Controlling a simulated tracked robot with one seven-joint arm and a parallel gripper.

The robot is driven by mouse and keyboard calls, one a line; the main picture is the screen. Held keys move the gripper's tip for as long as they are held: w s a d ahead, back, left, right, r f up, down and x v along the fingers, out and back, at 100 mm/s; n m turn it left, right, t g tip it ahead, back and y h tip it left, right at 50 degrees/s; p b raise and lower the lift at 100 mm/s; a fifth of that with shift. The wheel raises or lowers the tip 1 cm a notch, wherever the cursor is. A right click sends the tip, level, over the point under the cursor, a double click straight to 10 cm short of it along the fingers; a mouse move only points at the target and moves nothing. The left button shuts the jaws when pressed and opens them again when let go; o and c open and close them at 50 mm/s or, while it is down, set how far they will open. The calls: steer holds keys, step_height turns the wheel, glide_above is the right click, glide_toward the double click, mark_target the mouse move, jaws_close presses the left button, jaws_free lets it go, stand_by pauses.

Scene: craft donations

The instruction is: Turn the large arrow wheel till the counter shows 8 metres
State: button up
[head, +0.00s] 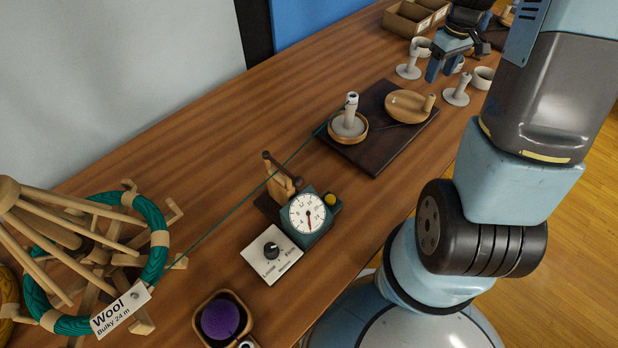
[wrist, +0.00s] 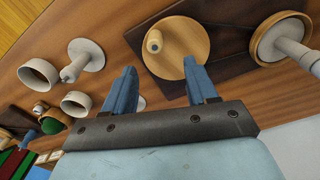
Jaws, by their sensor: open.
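A round wooden wheel (head: 402,107) with an upright peg handle lies on a dark board; the wrist view shows it too (wrist: 185,55). I see no arrow on it. The counter (head: 307,214) is a white dial in a green housing; its red needle points almost straight down, and the figure there is too small to read. My gripper (head: 445,74) is open and empty, above the table behind and right of the wheel in the head view.
A winder spool (head: 348,125) shares the board, with green yarn running past the counter to a wooden swift (head: 75,230). A tension knob (head: 271,253) and purple ball (head: 220,319) stand in front. White cups and spindles (head: 457,90) stand near my gripper.

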mark_target(432, 95)
steer(key=shift+w+d+f, duration=0.1)
steer(key=shift+d+f, duration=0.1)
steer(key=shift+f, duration=0.4)
steer(key=shift+w+d+f, duration=0.1)
steer(key=shift+d+f, duration=0.1)
steer(key=shift+f, duration=4.7)
steer(key=shift+c, duration=0.3)
